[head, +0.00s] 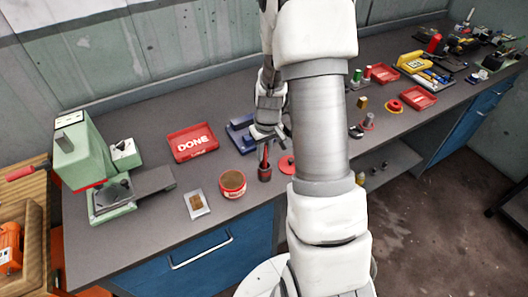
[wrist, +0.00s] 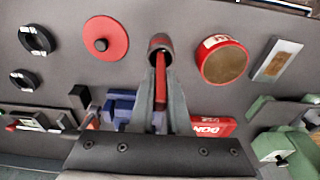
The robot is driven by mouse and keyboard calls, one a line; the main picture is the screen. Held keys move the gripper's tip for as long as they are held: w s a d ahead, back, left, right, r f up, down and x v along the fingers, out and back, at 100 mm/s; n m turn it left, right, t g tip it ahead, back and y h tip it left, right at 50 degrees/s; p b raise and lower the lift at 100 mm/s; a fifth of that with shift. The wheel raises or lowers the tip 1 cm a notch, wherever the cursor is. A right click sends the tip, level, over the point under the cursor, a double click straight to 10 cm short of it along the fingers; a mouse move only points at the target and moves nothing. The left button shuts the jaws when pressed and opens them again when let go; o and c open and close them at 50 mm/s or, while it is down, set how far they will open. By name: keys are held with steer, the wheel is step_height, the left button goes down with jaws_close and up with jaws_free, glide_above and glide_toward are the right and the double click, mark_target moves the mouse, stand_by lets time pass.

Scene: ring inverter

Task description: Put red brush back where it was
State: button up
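The red brush (head: 264,154) is upright, its lower end in a small dark red cup (head: 265,173) on the bench. My gripper (head: 266,141) is above the cup with its fingers around the brush's upper part. In the wrist view the red brush (wrist: 160,78) lies between the two fingertips of my gripper (wrist: 161,72), which look closed on it. It reaches into the mouth of the cup (wrist: 159,43). The brush's lower tip is hidden inside the cup.
A round red tin (head: 233,184) stands close left of the cup, and a red disc (head: 287,165) lies close right. A green machine (head: 88,165) stands far left. The bench's front edge is near.

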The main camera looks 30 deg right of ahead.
steer(key=o, duration=0.4)
steer(key=shift+r, duration=0.15)
steer(key=s+a+r+t, duration=0.1)
steer(key=s+a+r, duration=0.2)
steer(key=r, duration=0.7)
steer(key=s+a+r+t, duration=0.1)
steer(key=s+a+r, duration=0.2)
steer(key=r, duration=0.8)
steer(key=shift+s+a+r+t, duration=0.35)
steer(key=shift+s+a+r, duration=0.75)
steer(key=shift+s, duration=1.1)
steer(key=shift+s+a+r+t, duration=0.4)
steer(key=shift+s+a+r, duration=0.65)
steer(key=shift+s, duration=1.1)
steer(key=shift+s+a+r+t, duration=0.35)
steer(key=shift+s+a+r, duration=0.75)
steer(key=shift+s, duration=1.1)
